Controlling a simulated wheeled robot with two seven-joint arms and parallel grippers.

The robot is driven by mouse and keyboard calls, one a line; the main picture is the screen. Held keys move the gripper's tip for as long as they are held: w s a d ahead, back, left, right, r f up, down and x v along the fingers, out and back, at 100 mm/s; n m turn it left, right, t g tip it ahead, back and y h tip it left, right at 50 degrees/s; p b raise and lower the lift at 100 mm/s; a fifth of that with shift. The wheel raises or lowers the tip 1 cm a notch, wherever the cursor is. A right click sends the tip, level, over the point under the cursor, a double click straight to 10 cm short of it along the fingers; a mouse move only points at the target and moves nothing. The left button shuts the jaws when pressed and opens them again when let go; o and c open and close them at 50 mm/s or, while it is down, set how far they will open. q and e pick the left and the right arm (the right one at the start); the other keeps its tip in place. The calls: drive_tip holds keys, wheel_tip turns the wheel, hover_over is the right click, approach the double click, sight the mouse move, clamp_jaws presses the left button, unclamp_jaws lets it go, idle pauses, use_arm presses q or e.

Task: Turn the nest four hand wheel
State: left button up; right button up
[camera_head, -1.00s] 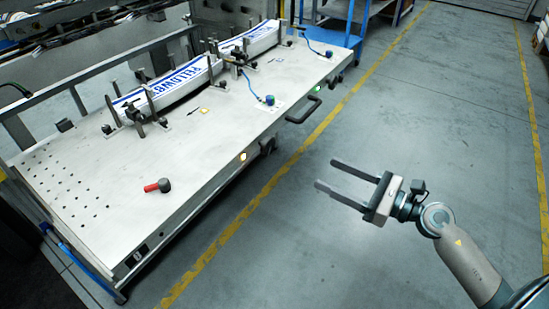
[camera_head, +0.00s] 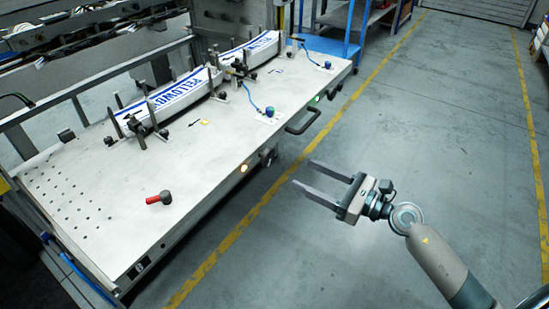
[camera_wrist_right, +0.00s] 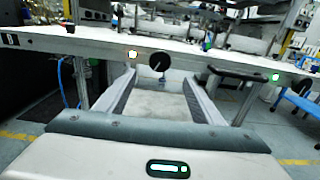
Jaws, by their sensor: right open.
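A dark round hand wheel (camera_wrist_right: 160,62) is on the front side of the table, just under its edge, in the right wrist view. I cannot read a nest number on it. In the head view it shows only as a small dark shape (camera_head: 268,157) under the table edge. My right gripper (camera_head: 303,174) is open and empty in front of the table, its fingers pointing toward that edge. In the right wrist view the wheel appears between and beyond the open fingers (camera_wrist_right: 158,78), apart from them. My left gripper is not in view.
The pale table (camera_head: 215,150) carries clamps, white-and-blue label stacks (camera_head: 178,92) and a red-handled tool (camera_head: 158,198). A dark bar handle (camera_head: 303,119) juts from the front edge. An amber light (camera_head: 244,168) is left of the wheel. The floor around my right arm is clear.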

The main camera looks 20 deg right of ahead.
sight(270, 159)
drive_tip(key=p+x, duration=0.1)
drive_tip(key=x, duration=0.9)
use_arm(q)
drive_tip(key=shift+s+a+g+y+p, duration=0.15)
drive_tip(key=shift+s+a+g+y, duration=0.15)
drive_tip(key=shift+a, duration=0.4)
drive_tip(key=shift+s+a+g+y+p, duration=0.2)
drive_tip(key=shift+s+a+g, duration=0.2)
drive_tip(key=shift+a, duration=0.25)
use_arm(e)
drive_tip(key=shift+w+a, duration=0.4)
drive_tip(key=shift+w, duration=0.1)
drive_tip(key=c, duration=1.1)
